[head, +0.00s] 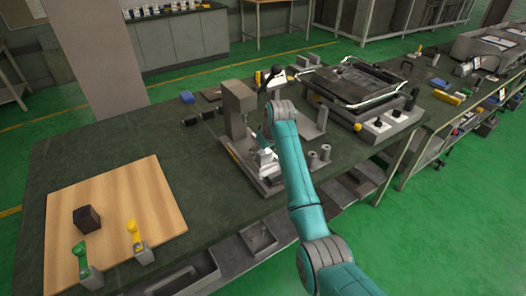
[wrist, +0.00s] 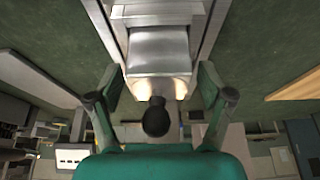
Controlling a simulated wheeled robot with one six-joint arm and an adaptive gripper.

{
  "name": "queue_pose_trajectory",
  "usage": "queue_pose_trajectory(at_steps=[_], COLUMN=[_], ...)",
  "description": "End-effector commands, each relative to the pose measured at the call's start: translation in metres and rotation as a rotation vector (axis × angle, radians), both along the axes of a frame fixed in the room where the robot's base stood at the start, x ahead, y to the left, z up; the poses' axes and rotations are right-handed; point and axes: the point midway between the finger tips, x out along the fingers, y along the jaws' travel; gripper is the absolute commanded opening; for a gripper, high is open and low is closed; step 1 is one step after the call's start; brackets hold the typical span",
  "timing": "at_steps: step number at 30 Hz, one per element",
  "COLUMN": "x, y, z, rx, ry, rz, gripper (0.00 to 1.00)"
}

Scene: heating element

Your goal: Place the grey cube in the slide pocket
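A dark cube-like block (head: 87,219) sits on the wooden board at the left of the bench in the head view; it is the only loose cube I can make out, and it looks nearly black. The metal slide (head: 264,163) is at the foot of the upright machine. In the wrist view, the bright metal slide block (wrist: 158,50) lies between rails, with a black round knob (wrist: 156,117) in front. My gripper (wrist: 158,85) is open, its fingers either side of the slide block with gaps visible. The slide pocket is not clearly visible.
The wooden board (head: 150,190) also bears a green clamp (head: 80,255) and a yellow clamp (head: 134,234). The upright grey machine (head: 238,108) stands close to my arm. Small grey cylinders (head: 319,154) stand right of it, and a hotplate-like unit (head: 355,85) lies behind.

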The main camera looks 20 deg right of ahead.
Motion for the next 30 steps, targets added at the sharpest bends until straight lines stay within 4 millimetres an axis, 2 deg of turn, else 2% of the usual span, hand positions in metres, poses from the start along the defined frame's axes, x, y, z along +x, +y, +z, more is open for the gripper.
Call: queue_pose_trajectory(at_steps=[6, 10, 24, 30], x=[0.000, -0.003, -0.034, -0.042], y=[0.000, -0.001, -0.011, -0.014], z=[0.002, 0.012, 0.092, 0.110], rx=[0.000, 0.000, 0.000, -0.001], ry=[-0.001, -0.003, -0.003, -0.001], rz=[0.000, 0.000, 0.000, 0.000], gripper=[0.80, 0.80, 0.80, 0.80])
